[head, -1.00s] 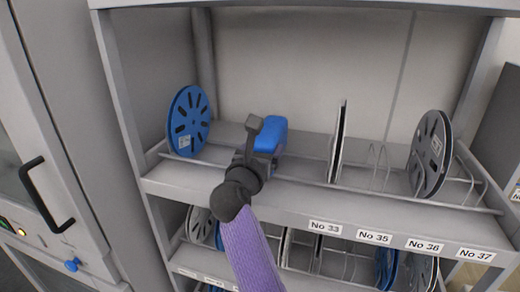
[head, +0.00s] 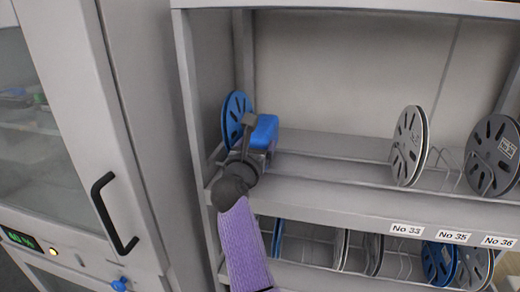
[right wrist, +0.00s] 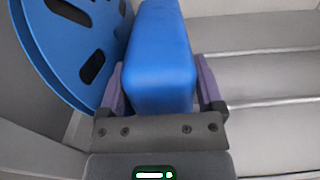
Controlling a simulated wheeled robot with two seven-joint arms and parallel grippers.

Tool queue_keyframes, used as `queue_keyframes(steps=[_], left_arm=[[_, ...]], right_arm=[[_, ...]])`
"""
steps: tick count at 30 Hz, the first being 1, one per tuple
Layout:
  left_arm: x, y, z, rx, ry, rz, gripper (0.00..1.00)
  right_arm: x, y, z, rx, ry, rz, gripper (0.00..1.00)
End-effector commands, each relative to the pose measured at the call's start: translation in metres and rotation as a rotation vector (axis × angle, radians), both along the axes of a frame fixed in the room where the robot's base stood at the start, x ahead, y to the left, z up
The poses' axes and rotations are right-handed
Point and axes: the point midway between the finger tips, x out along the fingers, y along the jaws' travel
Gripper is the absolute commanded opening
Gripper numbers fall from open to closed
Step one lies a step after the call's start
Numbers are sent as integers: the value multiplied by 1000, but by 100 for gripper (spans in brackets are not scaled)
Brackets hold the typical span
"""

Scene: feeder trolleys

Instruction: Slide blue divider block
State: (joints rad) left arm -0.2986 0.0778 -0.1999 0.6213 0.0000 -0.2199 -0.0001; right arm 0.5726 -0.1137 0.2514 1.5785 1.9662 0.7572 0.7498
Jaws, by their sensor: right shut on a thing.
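The blue divider block (head: 265,132) is on the upper shelf, close to the right side of the blue reel (head: 236,118). My right gripper (head: 252,150) reaches in from the front and is shut on the block. In the right wrist view the block (right wrist: 162,60) sits between the two purple fingers of my gripper (right wrist: 165,88). The blue reel (right wrist: 75,45) stands just left of it there, very near the left finger; I cannot tell whether they touch. My left gripper is not in view.
The upper shelf (head: 330,150) is clear between the block and a grey reel (head: 409,146). Another dark reel (head: 494,155) stands farther right. Lower shelf holds several reels. A cabinet with a black handle (head: 112,214) stands at the left, beside the shelf's upright post (head: 188,95).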

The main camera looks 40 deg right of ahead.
Motion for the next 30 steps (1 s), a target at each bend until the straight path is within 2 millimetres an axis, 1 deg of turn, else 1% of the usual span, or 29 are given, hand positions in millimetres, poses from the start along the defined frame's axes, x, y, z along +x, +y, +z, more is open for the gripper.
queue_keyframes(steps=[14, 15, 16, 17, 30], left_arm=[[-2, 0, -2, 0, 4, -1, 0], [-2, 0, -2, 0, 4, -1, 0], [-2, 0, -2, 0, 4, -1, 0], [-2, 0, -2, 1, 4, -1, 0], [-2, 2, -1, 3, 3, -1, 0]], right_arm=[[3, 3, 0, 3, -1, 1, 0], [3, 3, 0, 3, -1, 1, 91], [3, 3, 0, 3, -1, 1, 98], [3, 3, 0, 3, -1, 2, 100], [3, 3, 0, 3, -2, 3, 100]])
